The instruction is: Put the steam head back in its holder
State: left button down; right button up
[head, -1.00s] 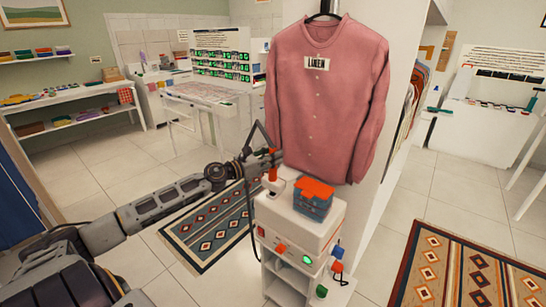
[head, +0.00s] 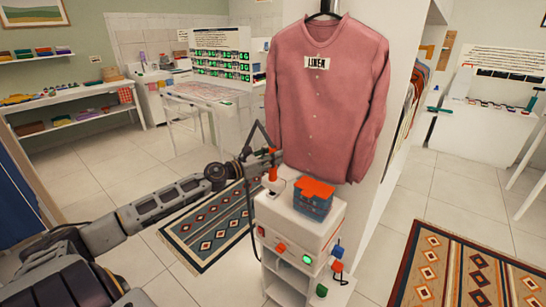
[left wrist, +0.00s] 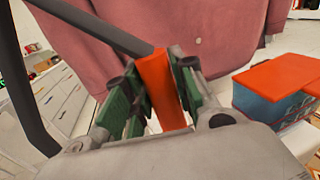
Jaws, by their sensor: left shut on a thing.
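My left gripper (head: 270,160) is above the back left of the white steamer unit (head: 290,230). It is shut on the orange handle of the steam head (head: 272,173), which also shows upright between the green-lined fingers in the left wrist view (left wrist: 161,88). The steam head's pale lower end (head: 269,184) is just over the unit's top, beside a small light fitting (head: 277,187) that may be the holder. I cannot tell whether they touch. A dark hose (left wrist: 95,25) runs from the handle's top. My right gripper is out of view.
A blue box with an orange lid (head: 314,197) stands on the unit, right of the steam head; it shows in the left wrist view (left wrist: 275,85). A pink shirt (head: 325,100) hangs close behind. Colored controls are on the unit's front. Rugs lie on the floor.

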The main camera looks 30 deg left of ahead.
pick_arm(q)
jog(key=shift+f+b, duration=0.9)
jog(key=shift+f, duration=0.1)
dwell(0.4)
jog(key=c, duration=1.1)
grip_release()
jog(key=shift+f, duration=0.1)
jog(key=shift+s, duration=0.3)
jog(key=v, duration=1.1)
jog(key=shift+s+a, duration=0.2)
dwell(0.8)
notch_tip(320, 180, up, 9)
jog(key=p, duration=0.9)
jog(key=shift+r+p, duration=0.55)
jog(key=shift+p, duration=0.05)
